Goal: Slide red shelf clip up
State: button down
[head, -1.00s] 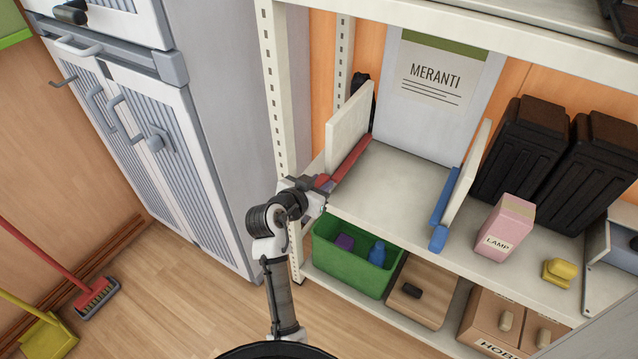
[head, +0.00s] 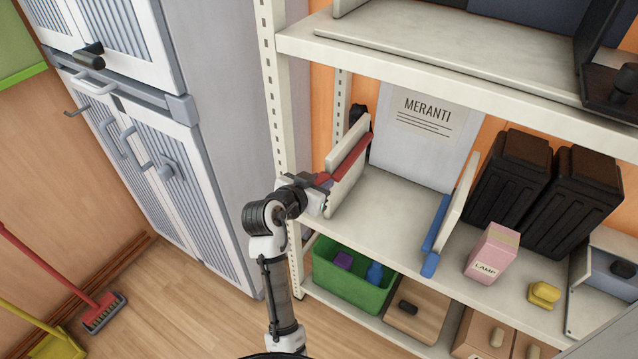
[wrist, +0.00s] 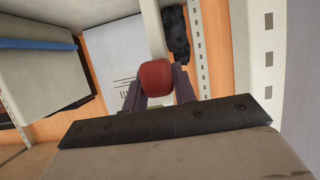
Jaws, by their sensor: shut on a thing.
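The red shelf clip (head: 354,156) is a long bar along the side of an upright cream divider (head: 336,187) at the left of the middle shelf. It now sits partway up the divider, above the shelf board. My gripper (head: 324,183) is shut on the clip's near end. In the wrist view the clip's rounded red end (wrist: 156,78) is between my two fingers. The rest of its length is hidden there behind that end.
A blue clip (head: 436,226) lies low along another divider to the right. A pink lamp box (head: 490,252) and black bins (head: 507,180) stand farther right. The upper shelf (head: 430,72) hangs above. A perforated post (head: 275,130) is close left of my gripper. The shelf between the dividers is clear.

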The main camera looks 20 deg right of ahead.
jog(key=shift+r, duration=0.35)
jog(key=c, duration=1.1)
grip_release()
jog(key=shift+c, duration=0.2)
jog(key=shift+f, duration=0.1)
jog(key=shift+a, duration=0.1)
jog(key=b+v, duration=0.2)
jog(key=v, duration=1.1)
jog(key=shift+s+a, duration=0.2)
jog(key=shift+s, duration=0.1)
